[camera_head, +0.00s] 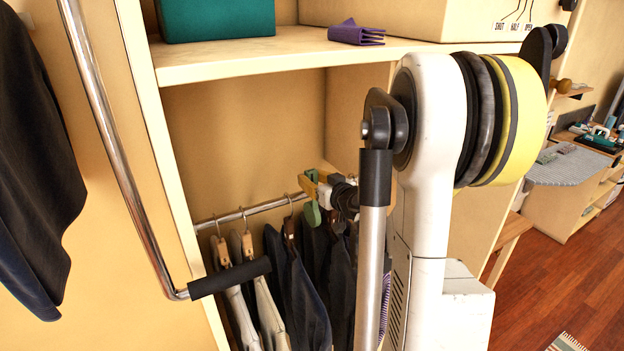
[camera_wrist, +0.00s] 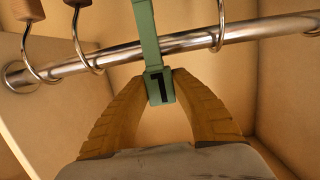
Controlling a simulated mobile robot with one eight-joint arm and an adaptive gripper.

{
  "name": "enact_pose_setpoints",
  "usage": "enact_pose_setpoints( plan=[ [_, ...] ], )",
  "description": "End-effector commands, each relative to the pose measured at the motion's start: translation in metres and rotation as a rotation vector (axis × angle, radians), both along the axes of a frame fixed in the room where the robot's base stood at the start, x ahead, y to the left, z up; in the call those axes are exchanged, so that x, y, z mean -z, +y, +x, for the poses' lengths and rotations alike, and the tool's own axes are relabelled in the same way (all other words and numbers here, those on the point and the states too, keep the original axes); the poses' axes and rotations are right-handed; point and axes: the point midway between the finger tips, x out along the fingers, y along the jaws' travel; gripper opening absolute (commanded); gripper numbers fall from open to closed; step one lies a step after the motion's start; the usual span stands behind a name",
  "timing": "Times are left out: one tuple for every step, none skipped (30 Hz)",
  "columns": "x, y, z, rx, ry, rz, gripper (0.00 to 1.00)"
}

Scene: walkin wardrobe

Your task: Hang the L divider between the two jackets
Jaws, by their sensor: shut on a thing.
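The L divider is a narrow green piece with a dark mark on its end tab (camera_wrist: 160,88); in the head view its green body (camera_head: 312,213) shows at the rail. My gripper (camera_wrist: 161,78) has its two yellow-brown fingers shut on that tab; it also shows in the head view (camera_head: 316,188). In the wrist view the divider crosses the metal rail (camera_wrist: 115,57), with hooks on both sides of it. Whether it rests on the rail I cannot tell. Dark jackets (camera_head: 305,305) hang below, partly hidden by my arm; which two are meant is unclear.
Light garments (camera_head: 262,300) hang at the rail's left end. A shelf (camera_head: 250,58) above carries a teal box (camera_head: 215,18) and a purple item (camera_head: 356,34). A bent metal bar with a black grip (camera_head: 228,278) stands in front at the left.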

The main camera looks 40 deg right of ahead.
Motion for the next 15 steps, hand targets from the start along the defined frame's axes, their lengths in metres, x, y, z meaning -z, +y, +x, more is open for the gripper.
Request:
enact_pose_setpoints(
  plan=[
    [0.0,0.0,0.0,0.0,0.0,0.0,0.0],
    [0.0001,0.0,0.0,0.0,0.0,0.0,0.0],
    [0.0003,0.0,0.0,0.0,0.0,0.0,0.0],
    [0.0005,0.0,0.0,0.0,0.0,0.0,0.0],
    [0.0009,0.0,0.0,0.0,0.0,0.0,0.0],
    [0.0014,-0.0001,0.0,0.0,0.0,0.0,0.0],
    [0.0019,-0.0001,0.0,0.0,0.0,0.0,0.0],
    [0.0025,-0.0001,0.0,0.0,0.0,0.0,0.0],
    [0.0032,-0.0001,0.0,0.0,0.0,0.0,0.0],
    [0.0038,-0.0001,-0.0001,0.0,0.0,0.0,0.0],
    [0.0043,-0.0001,-0.0001,0.0,0.0,0.0,0.0],
    [0.005,-0.0001,0.0,0.0,0.0,0.0,0.0],
    [0.0055,-0.0001,0.0,0.0,0.0,0.0,0.0],
    [0.0059,-0.0001,0.0,0.0,0.0,0.0,0.0],
    [0.0063,-0.0001,-0.0001,0.0,0.0,0.0,0.0]
  ],
)
